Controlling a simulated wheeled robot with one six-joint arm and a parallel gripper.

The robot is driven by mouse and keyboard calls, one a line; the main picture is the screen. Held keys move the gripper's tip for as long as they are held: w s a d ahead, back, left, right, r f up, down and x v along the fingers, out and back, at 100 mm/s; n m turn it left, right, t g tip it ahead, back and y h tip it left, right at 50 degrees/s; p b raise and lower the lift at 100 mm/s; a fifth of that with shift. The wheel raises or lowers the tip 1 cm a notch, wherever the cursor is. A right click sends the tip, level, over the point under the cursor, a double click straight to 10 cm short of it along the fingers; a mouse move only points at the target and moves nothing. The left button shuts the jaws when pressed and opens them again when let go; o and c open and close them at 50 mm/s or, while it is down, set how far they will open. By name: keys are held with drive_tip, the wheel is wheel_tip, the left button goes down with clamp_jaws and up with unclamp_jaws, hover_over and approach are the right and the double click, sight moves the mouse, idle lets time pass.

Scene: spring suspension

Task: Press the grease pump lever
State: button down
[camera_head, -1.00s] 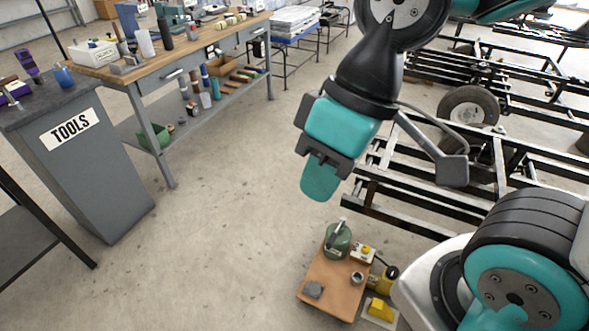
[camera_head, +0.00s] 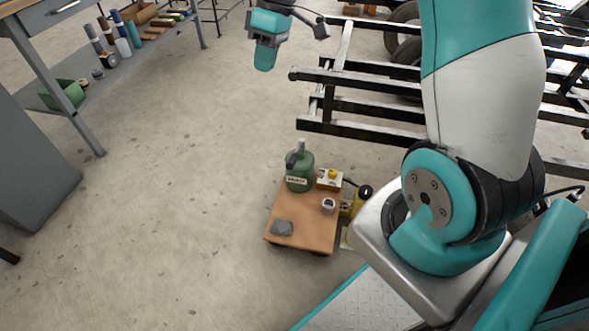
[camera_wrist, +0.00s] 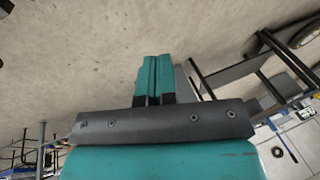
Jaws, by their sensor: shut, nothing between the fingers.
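A green grease pump (camera_head: 299,170) with a pale label stands upright at the back left of a small wooden-topped cart (camera_head: 262,238). Its lever (camera_head: 295,154) shows as a small, dark, slanted part at the top; its exact angle is hard to tell. My gripper (camera_head: 264,62) is at the top of the head view, well beyond and above the pump, not touching it. The pump is not in the wrist view.
A yellow device stands right of the cart. Dark chassis rails (camera_head: 370,133) lie behind. Floor left of the cart is clear.

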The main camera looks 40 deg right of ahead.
drive_tip(key=b, duration=1.1)
hover_over(293, 158)
drive_tip(key=d, duration=0.6)
wheel_tip(293, 158, down, 23)
drive_tip(key=shift+w+d+y, duration=0.15)
drive_tip(key=shift+w+y, duration=0.15)
drive_tip(key=shift+w, duration=0.1)
drive_tip(key=b+x, duration=0.6)
drive_tip(key=x, duration=0.8)
drive_tip(key=shift+s+b, duration=0.15)
drive_tip(key=shift+b, duration=0.2)
drive_tip(key=shift+f, duration=0.1)
